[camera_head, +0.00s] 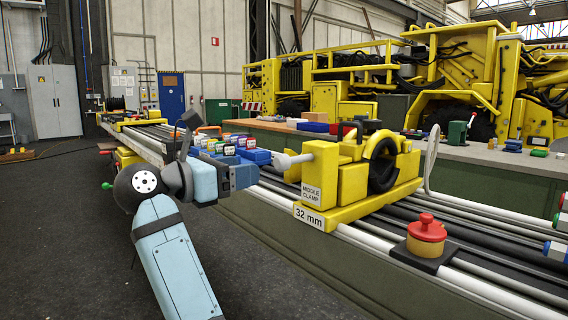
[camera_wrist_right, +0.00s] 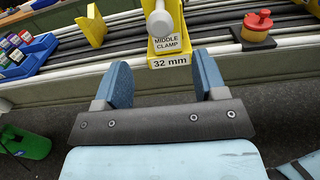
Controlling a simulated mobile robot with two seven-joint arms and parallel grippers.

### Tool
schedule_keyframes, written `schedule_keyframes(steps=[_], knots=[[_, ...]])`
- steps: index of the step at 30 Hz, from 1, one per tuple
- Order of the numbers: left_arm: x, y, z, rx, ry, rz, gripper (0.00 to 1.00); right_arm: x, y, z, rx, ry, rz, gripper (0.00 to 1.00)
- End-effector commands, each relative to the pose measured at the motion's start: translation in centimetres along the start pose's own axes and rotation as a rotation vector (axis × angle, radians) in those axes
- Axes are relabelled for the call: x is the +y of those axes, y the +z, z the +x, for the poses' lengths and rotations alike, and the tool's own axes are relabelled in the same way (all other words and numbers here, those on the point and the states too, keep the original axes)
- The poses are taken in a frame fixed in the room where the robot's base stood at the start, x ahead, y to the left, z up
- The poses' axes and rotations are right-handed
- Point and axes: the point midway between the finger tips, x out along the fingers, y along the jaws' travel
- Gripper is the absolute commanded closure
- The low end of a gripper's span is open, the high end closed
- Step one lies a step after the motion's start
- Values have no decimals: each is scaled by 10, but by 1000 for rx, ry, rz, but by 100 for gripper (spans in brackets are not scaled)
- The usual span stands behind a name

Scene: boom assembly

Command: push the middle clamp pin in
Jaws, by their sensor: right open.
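The yellow middle clamp (camera_head: 320,172) stands on the boom rails with "MIDDLE CLAMP" and "32 mm" labels. Its light grey pin (camera_head: 288,160) sticks out of the clamp's left side with a round knob at its end. In the right wrist view the pin (camera_wrist_right: 160,20) shows knob-first, above the clamp's label (camera_wrist_right: 168,62). My right gripper (camera_head: 250,175) is just left of the pin and slightly lower, apart from it. In the wrist view its two blue fingers (camera_wrist_right: 162,62) are spread with nothing between them. My left gripper is not in view.
Blue bins (camera_head: 230,150) with coloured items stand behind my right gripper. A red push button (camera_head: 427,228) on a yellow base sits right of the clamp. Long rails run along the bench. A yellow bracket (camera_wrist_right: 92,26) stands left of the clamp.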

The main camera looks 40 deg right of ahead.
Motion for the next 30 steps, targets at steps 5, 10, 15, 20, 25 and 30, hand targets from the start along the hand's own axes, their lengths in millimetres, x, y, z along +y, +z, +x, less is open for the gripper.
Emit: schedule_keyframes(steps=[5,10,15,20,25,30], knots=[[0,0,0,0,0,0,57,0,0,42,-2,-4,0,35],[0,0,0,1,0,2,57,0,0,74,-3,-3,1,35],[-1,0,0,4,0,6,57,0,0,95,-3,-2,0,35],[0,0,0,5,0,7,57,0,0,102,-2,0,0,35],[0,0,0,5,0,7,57,0,0,103,-2,0,-1,35],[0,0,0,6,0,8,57,0,0,103,-1,0,-1,54]])
